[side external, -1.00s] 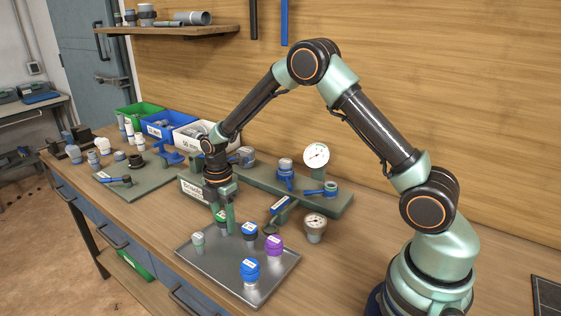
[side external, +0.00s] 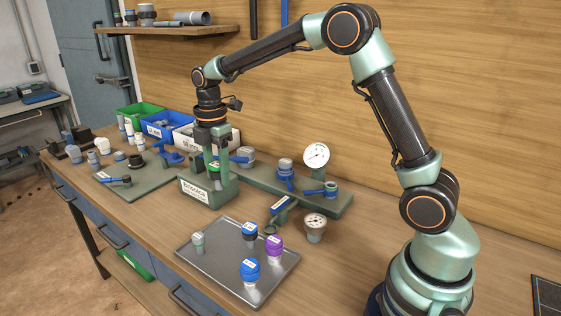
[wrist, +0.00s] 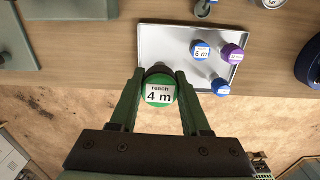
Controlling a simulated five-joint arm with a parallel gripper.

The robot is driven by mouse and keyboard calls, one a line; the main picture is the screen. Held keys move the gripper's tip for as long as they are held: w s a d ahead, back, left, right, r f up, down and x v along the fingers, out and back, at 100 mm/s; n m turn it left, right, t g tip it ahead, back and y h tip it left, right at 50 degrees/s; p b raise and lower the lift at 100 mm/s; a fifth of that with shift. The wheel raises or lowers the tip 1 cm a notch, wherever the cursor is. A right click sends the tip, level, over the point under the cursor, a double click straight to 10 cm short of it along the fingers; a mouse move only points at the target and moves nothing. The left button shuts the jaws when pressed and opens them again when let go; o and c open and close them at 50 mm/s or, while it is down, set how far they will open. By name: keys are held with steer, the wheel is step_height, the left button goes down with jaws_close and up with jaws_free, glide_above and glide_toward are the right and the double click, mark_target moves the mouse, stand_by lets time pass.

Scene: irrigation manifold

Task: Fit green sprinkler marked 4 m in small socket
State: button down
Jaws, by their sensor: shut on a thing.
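I cannot tell which opening is the small socket.
Bins (side external: 160,128) and loose fittings crowd the left.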

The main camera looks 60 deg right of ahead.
mark_target(216, 164)
step_height(216, 164, up, 5)
steer(key=shift+f, duration=0.2)
steer(key=shift+d+r, duration=0.1)
steer(key=shift+r, duration=0.15)
steer(key=shift+s+d+f+m, duration=1.65)
steer(key=shift+s+d, duration=1.05)
steer(key=shift+d, duration=1.85)
steer(key=shift+s+d+f+m, duration=1.2)
steer(key=shift+s+d+f, duration=1.15)
steer(key=shift+d, duration=2.25)
steer(key=shift+s+d+f+m, duration=1.45)
steer(key=shift+s+d, duration=1.6)
steer(key=shift+d, duration=1.5)
steer(key=shift+f, duration=1.9)
steer(key=shift+c, duration=1.4)
jaws_free()
